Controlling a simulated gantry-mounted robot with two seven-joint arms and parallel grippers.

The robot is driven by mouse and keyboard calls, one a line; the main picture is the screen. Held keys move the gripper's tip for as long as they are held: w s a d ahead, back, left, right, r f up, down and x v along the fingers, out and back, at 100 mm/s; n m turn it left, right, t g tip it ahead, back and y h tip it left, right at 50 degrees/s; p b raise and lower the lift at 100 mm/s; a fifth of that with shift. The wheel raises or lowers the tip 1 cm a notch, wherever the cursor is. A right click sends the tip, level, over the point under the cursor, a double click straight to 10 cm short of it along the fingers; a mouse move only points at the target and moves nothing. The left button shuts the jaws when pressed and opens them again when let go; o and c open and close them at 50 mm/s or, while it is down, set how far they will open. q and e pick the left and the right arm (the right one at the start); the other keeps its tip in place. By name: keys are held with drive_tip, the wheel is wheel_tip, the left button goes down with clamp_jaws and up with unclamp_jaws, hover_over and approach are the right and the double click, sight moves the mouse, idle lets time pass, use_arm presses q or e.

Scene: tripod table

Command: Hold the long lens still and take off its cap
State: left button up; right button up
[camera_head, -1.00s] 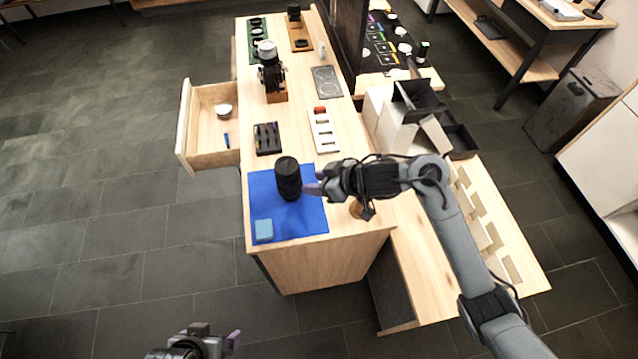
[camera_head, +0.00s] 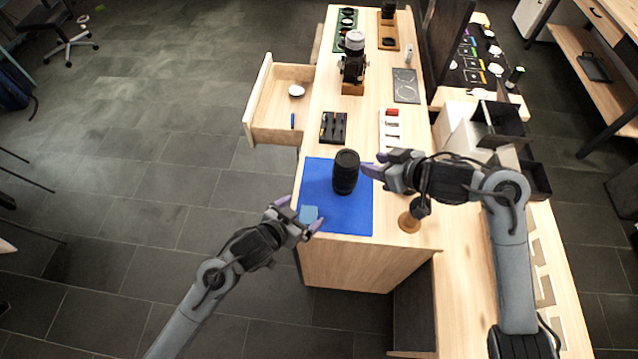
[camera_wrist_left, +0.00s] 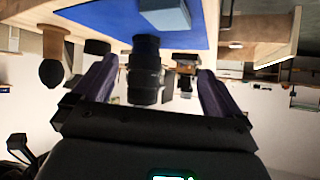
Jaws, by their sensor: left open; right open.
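The long black lens (camera_head: 345,176) stands upright on the blue mat (camera_head: 352,216). Its top end (camera_head: 347,157) is dark, and I cannot make out the cap's edge there. My right gripper (camera_head: 374,165) is open, with its purple fingertips close to the lens's right side; whether they touch it is unclear. My left gripper (camera_head: 300,212) is open and empty at the mat's front left corner, by the light blue block (camera_head: 309,214). In the left wrist view, which is upside down, the lens (camera_wrist_left: 146,72) shows between the open fingers, beyond them.
A wooden piece with a dark top (camera_head: 409,222) stands right of the mat. A black tray (camera_head: 333,127) and a white slotted rack (camera_head: 391,128) lie behind the lens. An open drawer (camera_head: 262,97) juts out left. White and black boxes (camera_head: 470,130) stand right.

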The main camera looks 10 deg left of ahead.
sight(346, 173)
use_arm(q)
drive_tip(key=w+d+h, duration=0.1)
drive_tip(key=w+d, duration=0.2)
drive_tip(key=w, duration=0.2)
drive_tip(key=w+d+f+m+h, duration=0.1)
drive_tip(key=w+d, duration=0.2)
drive_tip(key=w, duration=0.2)
drive_tip(key=w+d+m+h, duration=0.1)
drive_tip(key=w+d, duration=0.3)
drive_tip(key=w, duration=0.1)
drive_tip(key=shift+f+h, duration=0.2)
drive_tip(key=shift+h, duration=0.2)
drive_tip(key=shift+c, duration=0.5)
